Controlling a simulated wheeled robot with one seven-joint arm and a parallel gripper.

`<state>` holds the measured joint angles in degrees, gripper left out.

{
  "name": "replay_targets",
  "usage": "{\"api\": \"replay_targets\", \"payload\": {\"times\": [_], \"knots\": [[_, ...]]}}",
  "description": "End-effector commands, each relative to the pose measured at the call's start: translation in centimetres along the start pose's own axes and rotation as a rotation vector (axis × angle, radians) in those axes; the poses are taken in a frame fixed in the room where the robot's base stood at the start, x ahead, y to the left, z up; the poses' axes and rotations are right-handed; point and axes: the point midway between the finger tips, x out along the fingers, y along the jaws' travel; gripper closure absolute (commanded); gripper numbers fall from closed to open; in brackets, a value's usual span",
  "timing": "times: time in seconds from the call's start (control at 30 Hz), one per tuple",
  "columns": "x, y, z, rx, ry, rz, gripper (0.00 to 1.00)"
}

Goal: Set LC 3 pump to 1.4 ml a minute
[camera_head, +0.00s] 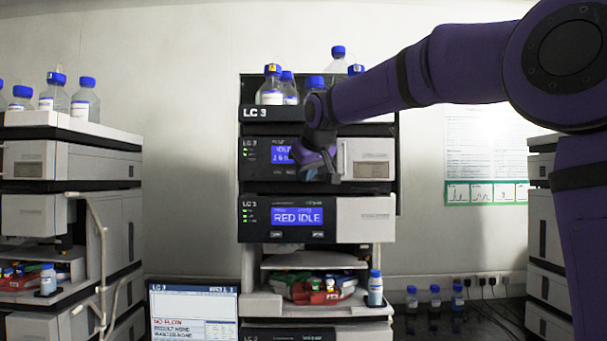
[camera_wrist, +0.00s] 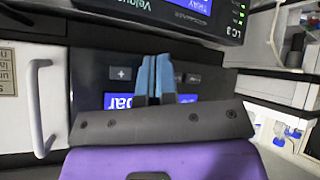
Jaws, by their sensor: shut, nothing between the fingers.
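The LC 3 pump (camera_head: 258,170) is the module under the bottle tray marked LC 3 in the head view. Its blue display (camera_head: 281,151) reads IDLE with a line beginning about 1.6 below; my gripper covers the right part. My gripper (camera_head: 328,168) is in front of the pump's panel, shut and empty. In the wrist view, which is upside down, the blue fingertips (camera_wrist: 156,62) lie between a plus button (camera_wrist: 120,74) and another button (camera_wrist: 193,78) whose mark is unclear. Part of the display (camera_wrist: 120,101) shows "bar". I cannot tell whether the fingertips touch the panel.
Below the pump is a module with a display (camera_head: 297,216) reading RED IDLE. A white door handle (camera_wrist: 38,108) stands out beside the panel. Blue-capped bottles (camera_head: 271,87) stand on top. Another stack (camera_head: 70,165) is at left, and a monitor (camera_head: 193,312) stands low between.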

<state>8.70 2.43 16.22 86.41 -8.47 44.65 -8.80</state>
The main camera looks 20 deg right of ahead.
Motion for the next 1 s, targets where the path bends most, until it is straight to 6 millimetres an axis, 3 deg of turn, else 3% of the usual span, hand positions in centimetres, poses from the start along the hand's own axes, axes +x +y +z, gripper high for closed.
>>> {"api": "replay_targets", "payload": {"times": [1.0], "knots": [[0.58,0.43,-0.44,0.000,0.000,0.000,1.00]]}}
